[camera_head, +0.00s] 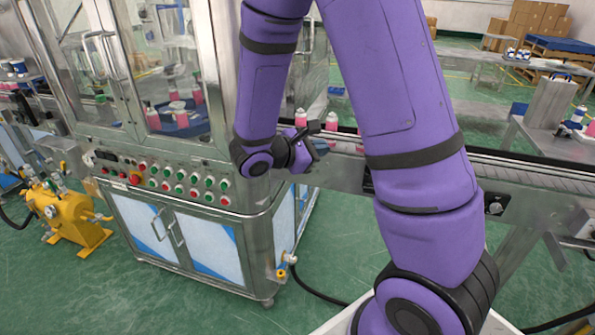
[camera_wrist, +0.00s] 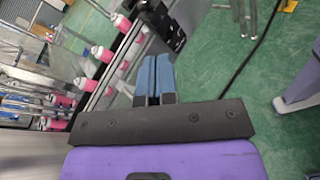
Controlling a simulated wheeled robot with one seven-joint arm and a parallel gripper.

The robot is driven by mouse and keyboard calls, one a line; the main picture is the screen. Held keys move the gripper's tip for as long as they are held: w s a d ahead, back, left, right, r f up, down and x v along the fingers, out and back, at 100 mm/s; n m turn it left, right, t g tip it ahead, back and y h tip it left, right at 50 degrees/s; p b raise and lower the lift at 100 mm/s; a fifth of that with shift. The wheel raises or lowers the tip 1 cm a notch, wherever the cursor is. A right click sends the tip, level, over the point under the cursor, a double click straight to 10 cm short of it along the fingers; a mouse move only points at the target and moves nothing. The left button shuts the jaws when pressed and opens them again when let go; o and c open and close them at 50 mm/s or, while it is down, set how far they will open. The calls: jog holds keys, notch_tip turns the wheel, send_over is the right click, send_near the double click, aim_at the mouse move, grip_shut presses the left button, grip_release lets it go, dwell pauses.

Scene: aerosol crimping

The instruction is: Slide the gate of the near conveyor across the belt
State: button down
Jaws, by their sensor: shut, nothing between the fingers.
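The near conveyor (camera_head: 470,165) runs from the crimping machine to the right, behind my arm, with a dark belt between metal rails. In the wrist view its belt (camera_wrist: 126,65) slants past the left of my fingers. My gripper (camera_wrist: 155,60) is shut and empty, its two blue fingers together, pointing toward a dark fitting (camera_wrist: 160,20) at the conveyor's side. I cannot tell whether that fitting is the gate or whether the fingers touch it. In the head view my gripper (camera_head: 318,145) is at the conveyor's near side, and my arm hides part of the belt.
Pink cans with white tops (camera_head: 301,117) stand on the conveyor, and several show in the wrist view (camera_wrist: 103,53). The glass-walled machine with its button panel (camera_head: 165,178) is at the left. A yellow pump (camera_head: 65,212) and a black hose (camera_head: 318,291) are on the green floor.

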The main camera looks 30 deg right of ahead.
jog(key=w+a+f+n+t+y, duration=0.1)
jog(key=w+a+f+n+t, duration=0.25)
jog(key=f+n+t, duration=0.45)
jog(key=w+a+f+n+t, duration=0.25)
jog(key=w+f+n, duration=0.25)
jog(key=f, duration=0.5)
jog(key=x, duration=1.3)
jog(key=shift+w+d+r+t, duration=0.3)
jog(key=shift+w+r+t, duration=0.05)
jog(key=shift+d, duration=0.1)
jog(key=x, duration=0.6)
jog(key=shift+w+d+r, duration=0.1)
jog(key=shift+w+d, duration=0.1)
jog(key=shift+d, duration=0.05)
